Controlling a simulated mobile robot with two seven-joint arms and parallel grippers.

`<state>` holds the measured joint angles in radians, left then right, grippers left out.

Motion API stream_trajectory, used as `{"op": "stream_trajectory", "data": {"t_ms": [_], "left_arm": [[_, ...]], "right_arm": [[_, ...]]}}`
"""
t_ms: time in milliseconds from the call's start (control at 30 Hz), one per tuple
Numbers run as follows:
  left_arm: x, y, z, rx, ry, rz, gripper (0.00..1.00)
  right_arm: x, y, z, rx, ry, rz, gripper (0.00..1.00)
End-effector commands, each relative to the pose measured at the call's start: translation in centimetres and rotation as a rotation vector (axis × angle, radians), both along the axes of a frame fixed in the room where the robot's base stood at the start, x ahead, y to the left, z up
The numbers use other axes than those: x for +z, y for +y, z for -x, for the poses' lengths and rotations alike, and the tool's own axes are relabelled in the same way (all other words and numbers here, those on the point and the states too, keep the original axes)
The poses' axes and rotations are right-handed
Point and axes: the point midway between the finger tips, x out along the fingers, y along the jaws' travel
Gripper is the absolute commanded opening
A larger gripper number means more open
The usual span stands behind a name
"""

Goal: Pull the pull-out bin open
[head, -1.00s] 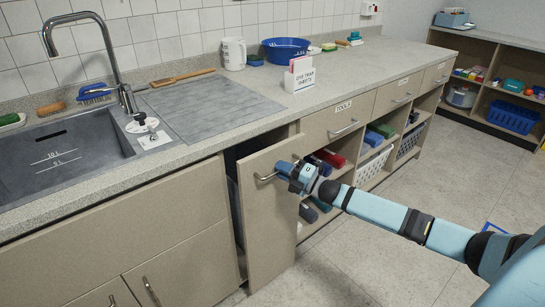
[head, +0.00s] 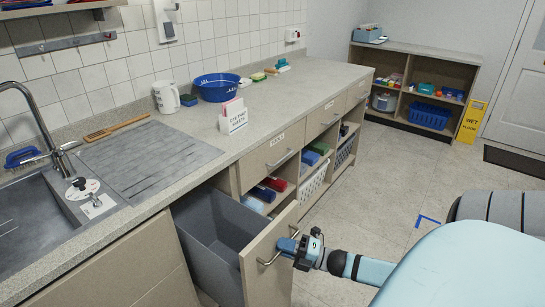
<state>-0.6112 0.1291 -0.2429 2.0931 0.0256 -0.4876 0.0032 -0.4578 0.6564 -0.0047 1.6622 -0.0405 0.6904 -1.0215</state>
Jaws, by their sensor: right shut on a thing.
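The pull-out bin (head: 205,232) is a grey open-topped tub behind a beige front panel (head: 262,262). It stands well out from under the counter, and its empty-looking inside shows. A metal bar handle (head: 266,262) is on the panel's outer face. My right gripper (head: 290,246), blue and dark grey, is shut on this handle, with its arm coming in from the lower right. The fingertips are partly hidden at the bar. My left gripper is not in view.
The grey sink (head: 45,220) and beige cabinet fronts (head: 130,265) are on the left. Open shelves with folded cloths and a white basket (head: 312,185) lie beyond the bin. A yellow wet-floor sign (head: 471,120) stands at the back right. The tiled floor (head: 385,200) between is clear.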

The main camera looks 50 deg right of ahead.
Motion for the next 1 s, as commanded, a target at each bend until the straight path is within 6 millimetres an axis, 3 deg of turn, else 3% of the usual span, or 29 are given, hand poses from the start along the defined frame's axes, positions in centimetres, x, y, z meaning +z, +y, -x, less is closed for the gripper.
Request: {"op": "stream_trajectory", "data": {"t_ms": [533, 567, 633, 1000], "left_arm": [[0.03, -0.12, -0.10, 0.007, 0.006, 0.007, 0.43], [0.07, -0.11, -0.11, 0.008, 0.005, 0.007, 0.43], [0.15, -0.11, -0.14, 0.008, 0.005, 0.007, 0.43], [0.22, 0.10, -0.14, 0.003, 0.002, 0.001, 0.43]], "right_arm": [[0.00, -0.04, 0.87, 0.000, -0.002, -0.001, 0.00], [0.00, -0.05, 0.86, 0.000, -0.001, 0.000, 0.20], [0.00, -0.05, 0.86, 0.000, -0.001, 0.000, 0.36], [-0.15, -0.27, 1.30, 0.000, 0.001, 0.000, 0.37]]}}
